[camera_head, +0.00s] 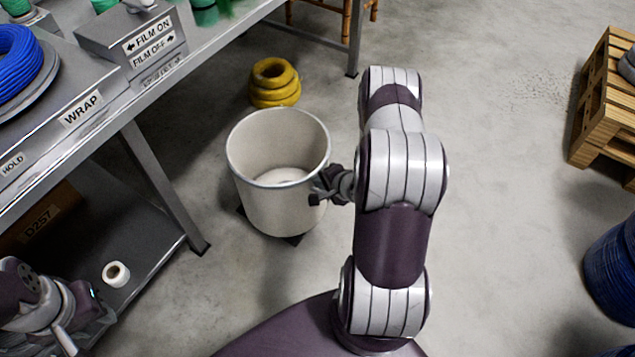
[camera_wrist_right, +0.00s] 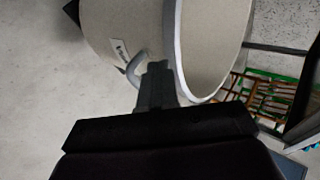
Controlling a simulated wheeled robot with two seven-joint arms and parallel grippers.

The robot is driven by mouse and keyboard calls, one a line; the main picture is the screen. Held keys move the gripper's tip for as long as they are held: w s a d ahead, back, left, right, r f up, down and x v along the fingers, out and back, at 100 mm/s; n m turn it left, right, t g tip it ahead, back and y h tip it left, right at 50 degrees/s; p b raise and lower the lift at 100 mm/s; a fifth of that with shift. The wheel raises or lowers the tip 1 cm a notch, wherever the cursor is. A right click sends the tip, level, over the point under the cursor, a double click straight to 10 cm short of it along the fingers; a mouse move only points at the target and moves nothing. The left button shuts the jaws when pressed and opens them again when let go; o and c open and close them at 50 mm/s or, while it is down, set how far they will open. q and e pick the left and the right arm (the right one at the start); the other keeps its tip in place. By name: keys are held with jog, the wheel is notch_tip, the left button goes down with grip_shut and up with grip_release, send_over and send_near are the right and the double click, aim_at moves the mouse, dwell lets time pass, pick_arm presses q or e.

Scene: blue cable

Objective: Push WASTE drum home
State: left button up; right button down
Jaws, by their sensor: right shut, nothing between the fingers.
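The waste drum (camera_head: 262,205) is a pale open-topped bin on a dark base, standing on the floor right of the bench. Something whitish lies inside it. My right gripper (camera_head: 318,190) is at the right side of the drum, just below its rim. In the right wrist view my right gripper (camera_wrist_right: 155,72) is shut and empty, close to a grey handle (camera_wrist_right: 132,72) on the drum's wall (camera_wrist_right: 105,25); I cannot tell whether they touch. A small label sits beside the handle. My left arm shows at the lower left, but its gripper fingers are not visible.
The metal bench (camera_head: 165,75) with a blue coil (camera_head: 18,58) and WRAP sign runs along the left. Yellow coils (camera_head: 275,85) lie behind the drum. A white roll (camera_head: 116,274) is on the lower shelf. The middle floor is clear.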

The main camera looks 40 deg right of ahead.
pick_arm(q)
jog(key=shift+f, duration=0.35)
pick_arm(e)
jog(key=shift+w, duration=0.9)
jog(key=shift+a, duration=0.1)
